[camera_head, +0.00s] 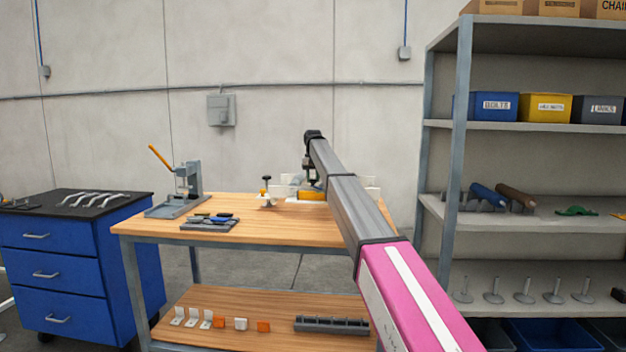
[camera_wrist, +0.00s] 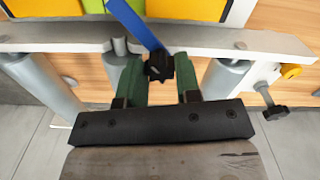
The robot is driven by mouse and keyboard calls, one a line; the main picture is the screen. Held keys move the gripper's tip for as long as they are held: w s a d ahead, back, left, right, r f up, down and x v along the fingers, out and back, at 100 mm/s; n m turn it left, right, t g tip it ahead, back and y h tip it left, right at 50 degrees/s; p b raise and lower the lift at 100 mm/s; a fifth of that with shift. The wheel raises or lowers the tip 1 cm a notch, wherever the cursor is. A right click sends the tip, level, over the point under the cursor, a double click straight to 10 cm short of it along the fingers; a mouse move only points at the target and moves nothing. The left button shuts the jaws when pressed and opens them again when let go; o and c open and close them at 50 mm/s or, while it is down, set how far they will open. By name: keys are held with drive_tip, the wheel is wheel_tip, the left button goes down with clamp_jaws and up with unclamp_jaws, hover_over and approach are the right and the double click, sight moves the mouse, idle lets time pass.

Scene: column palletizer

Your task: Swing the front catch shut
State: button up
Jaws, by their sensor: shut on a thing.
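In the wrist view a blue bar (camera_wrist: 133,22), which looks like the front catch, slants down from the top edge to a black knob (camera_wrist: 160,66) at its lower end. My gripper (camera_wrist: 160,72) has its green fingers on either side of the knob and is shut on it. The bar lies across a light grey rail (camera_wrist: 250,42), in front of yellow blocks (camera_wrist: 188,9). In the head view my gripper is small and partly hidden by my arm, above a yellow part (camera_head: 312,195) at the back of the workbench. The catch is not clear there.
Grey cylinders (camera_wrist: 46,86) stand below the rail. A clamp with a black knob (camera_wrist: 276,112) is at the right. The wooden workbench (camera_head: 255,228) carries a lever press (camera_head: 187,182) and a grey tray (camera_head: 190,224). Shelving (camera_head: 530,126) stands right, a blue cabinet (camera_head: 60,262) left.

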drive_tip(key=n, duration=0.4)
drive_tip(key=shift+n, duration=0.4)
drive_tip(key=n, duration=0.4)
drive_tip(key=shift+n, duration=0.4)
drive_tip(key=o, duration=0.9)
drive_tip(key=shift+o, duration=0.2)
wheel_tip(320, 180, up, 11)
drive_tip(key=shift+f, duration=0.1)
